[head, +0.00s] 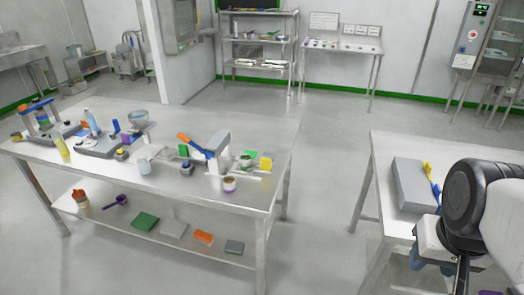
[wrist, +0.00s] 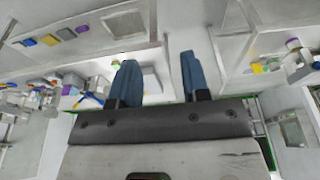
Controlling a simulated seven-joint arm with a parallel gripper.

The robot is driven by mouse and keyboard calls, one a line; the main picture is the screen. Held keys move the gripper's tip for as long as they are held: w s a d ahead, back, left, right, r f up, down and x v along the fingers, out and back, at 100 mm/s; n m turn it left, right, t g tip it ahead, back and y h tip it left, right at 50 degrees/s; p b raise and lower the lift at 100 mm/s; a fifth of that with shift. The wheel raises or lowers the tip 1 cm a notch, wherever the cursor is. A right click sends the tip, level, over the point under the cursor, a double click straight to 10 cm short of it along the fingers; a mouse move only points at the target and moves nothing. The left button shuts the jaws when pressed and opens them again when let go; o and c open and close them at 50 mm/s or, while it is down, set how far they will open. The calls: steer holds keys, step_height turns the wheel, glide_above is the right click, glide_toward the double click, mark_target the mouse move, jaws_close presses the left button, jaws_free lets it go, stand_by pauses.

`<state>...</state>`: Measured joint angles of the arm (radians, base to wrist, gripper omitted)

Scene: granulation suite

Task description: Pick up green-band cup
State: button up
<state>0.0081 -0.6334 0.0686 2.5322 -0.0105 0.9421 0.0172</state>
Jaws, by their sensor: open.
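A small pale cup (head: 247,161) stands near the right end of the long steel table (head: 255,130), beside green and yellow blocks. Its band looks greenish, but it is too small to be sure. In the head view my arm is at the lower right, by the second table, far from the cups. The fingers are mostly hidden there. I cannot make out the green-band cup in the wrist view.
A grey box (head: 408,185) and yellow and blue items lie on the right table (head: 390,145). A white stand with an orange-and-blue tool (head: 197,145) rises close left of the cups. Clear floor separates the tables. The lower shelf holds coloured mats (head: 146,221).

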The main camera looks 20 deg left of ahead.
steer(key=shift+o, duration=0.4)
steer(key=o, duration=0.6)
steer(key=w+a+m+t+y, duration=0.1)
steer(key=w+a+m, duration=0.35)
steer(key=w, duration=0.55)
steer(key=w+a+m+t+y, duration=0.1)
steer(key=w+a+m+t, duration=0.15)
steer(key=w+a, duration=0.45)
steer(key=m+t+y, duration=0.2)
steer(key=m+t, duration=0.2)
steer(key=m, duration=1.2)
glide_above(246, 162)
steer(key=s+d, duration=0.4)
steer(key=d, duration=0.3)
steer(key=s+d, duration=0.4)
steer(key=d, duration=0.4)
step_height(246, 162, down, 13)
steer(key=w+a+f+m+t, duration=0.1)
steer(key=a+f+m, duration=0.2)
steer(key=a+f, duration=0.1)
steer(key=w+a+f+m, duration=0.1)
steer(key=a+f+m, duration=0.2)
steer(key=a+f, duration=0.1)
steer(key=w+a+f+m+t, duration=0.1)
steer(key=w+a+f+m, duration=0.1)
steer(key=a+f, duration=0.2)
steer(key=shift+w+a+m+t+y, duration=0.1)
steer(key=shift+a+m+t+y, duration=0.3)
steer(key=shift+a, duration=0.5)
steer(key=shift+w, duration=0.15)
